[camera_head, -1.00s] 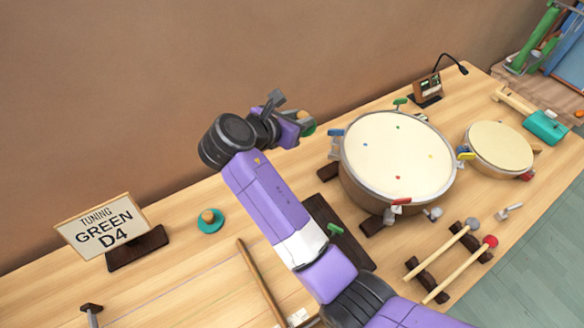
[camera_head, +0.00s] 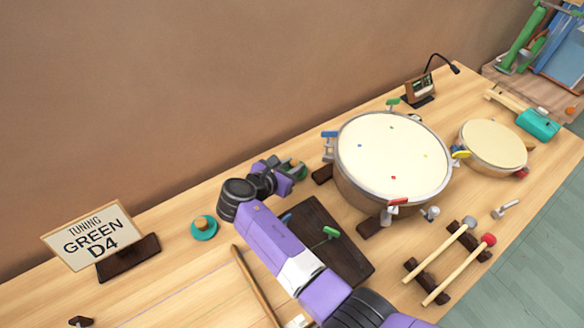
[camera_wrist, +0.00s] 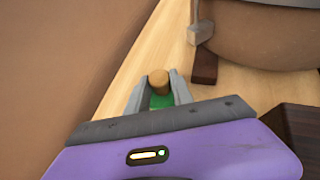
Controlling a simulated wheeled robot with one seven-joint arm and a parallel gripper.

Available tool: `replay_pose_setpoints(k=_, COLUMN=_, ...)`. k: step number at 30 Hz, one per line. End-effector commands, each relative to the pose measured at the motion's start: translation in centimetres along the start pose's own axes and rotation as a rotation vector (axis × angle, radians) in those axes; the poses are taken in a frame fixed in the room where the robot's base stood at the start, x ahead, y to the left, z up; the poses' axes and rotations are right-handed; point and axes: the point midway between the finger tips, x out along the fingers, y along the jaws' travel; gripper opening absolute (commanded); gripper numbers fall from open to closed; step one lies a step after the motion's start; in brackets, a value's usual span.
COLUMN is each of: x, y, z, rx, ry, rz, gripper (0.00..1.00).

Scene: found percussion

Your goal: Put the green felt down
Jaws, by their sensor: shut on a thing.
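The green felt (camera_wrist: 161,101) is a green disc with a round wooden knob (camera_wrist: 158,80) on top. My gripper (camera_wrist: 159,92) is shut on it, with one grey finger on each side, in the wrist view. In the head view my gripper (camera_head: 292,168) is low near the back edge of the table, left of the large drum, and the felt (camera_head: 302,172) shows partly at its tip. I cannot tell whether the felt touches the table top.
The large drum (camera_head: 392,155) stands on dark feet just right of my gripper. A dark board (camera_head: 335,262) lies in front. A teal felt with a knob (camera_head: 204,228) and a sign reading "TUNING GREEN D4" (camera_head: 92,236) are at left.

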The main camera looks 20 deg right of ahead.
Motion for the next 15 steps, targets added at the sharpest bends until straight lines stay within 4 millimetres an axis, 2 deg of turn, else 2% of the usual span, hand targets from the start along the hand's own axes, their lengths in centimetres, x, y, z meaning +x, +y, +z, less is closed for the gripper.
replay_pose_setpoints(k=14, x=0.51, y=0.02, z=-0.9, rx=0.001, ry=0.0, rz=0.0, gripper=0.0)
replay_pose_setpoints(k=15, x=0.45, y=0.03, z=-0.81, rx=0.001, ry=0.0, rz=0.001, gripper=0.35)
